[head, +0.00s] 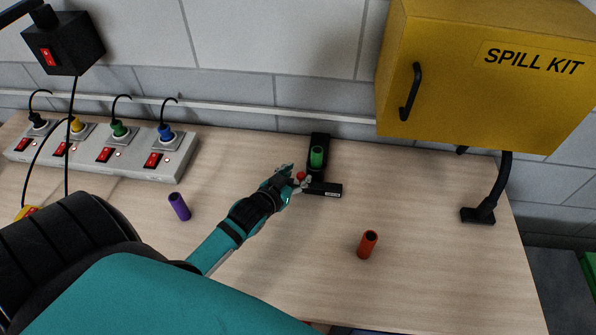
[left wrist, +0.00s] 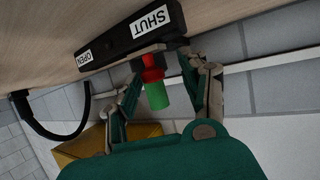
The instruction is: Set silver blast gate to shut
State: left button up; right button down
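A black bar (left wrist: 120,42) carries white labels reading SHUT and OPEN. A thin pale plate (left wrist: 140,53) lies along its edge, and a red knob (left wrist: 152,72) stands out near it, closer in the picture to the SHUT label. Which position the gate is in I cannot tell for sure. In the head view the red knob (head: 300,175) sits beside the black fixture (head: 325,189). My left gripper (head: 294,178) is at the knob, its fingers apart on either side. In the left wrist view a gap shows between the fingers (left wrist: 162,72). My right gripper is not in view.
A green cylinder (head: 317,157) is at the fixture's back. A power strip (head: 150,172) is at left. A yellow spill kit cabinet (head: 440,100) and black bracket (head: 480,213) are at right.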

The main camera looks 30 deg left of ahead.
pick_arm(q)
jog(key=shift+d, duration=0.15)
jog(key=shift+s+r, duration=0.15)
jog(key=shift+s, duration=0.25)
jog(key=v, duration=1.1)
jog(key=shift+s, duration=0.1)
